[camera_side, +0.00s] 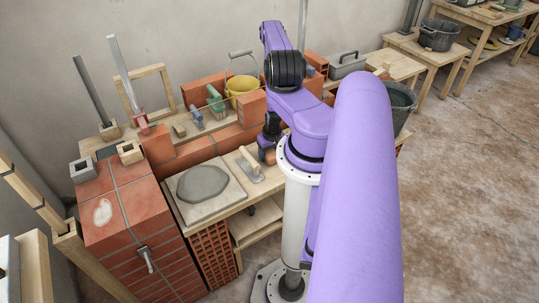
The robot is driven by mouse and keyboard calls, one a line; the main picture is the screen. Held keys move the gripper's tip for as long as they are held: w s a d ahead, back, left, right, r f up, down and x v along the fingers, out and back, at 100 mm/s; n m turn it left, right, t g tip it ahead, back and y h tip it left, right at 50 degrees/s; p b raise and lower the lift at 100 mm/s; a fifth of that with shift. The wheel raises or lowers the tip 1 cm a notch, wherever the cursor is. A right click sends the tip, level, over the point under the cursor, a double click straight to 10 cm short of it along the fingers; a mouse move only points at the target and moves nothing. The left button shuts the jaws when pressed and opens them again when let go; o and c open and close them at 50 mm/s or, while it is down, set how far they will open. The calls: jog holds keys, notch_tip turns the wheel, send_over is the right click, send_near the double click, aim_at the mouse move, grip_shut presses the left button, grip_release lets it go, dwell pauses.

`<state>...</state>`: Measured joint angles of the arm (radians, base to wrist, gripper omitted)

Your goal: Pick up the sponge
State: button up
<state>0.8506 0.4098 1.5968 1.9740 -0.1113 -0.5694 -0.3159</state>
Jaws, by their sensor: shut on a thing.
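My gripper (267,146) is at the middle of the bench, partly hidden by my own arm and pointing down. It is shut on a small orange-brown block, which looks like the sponge (269,156). The sponge is small in the picture and partly covered by the gripper and arm. I cannot tell whether it touches the bench top or is just above it.
A trowel (250,166) lies left of my gripper, beside a board with a grey mortar patch (203,184). Behind stand low brick walls (228,140), brushes (215,99) and a yellow bucket (241,88). A dark bucket (401,104) is at right.

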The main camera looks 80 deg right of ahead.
jog(key=shift+r, duration=5.25)
jog(key=o, duration=0.4)
jog(key=c, duration=0.5)
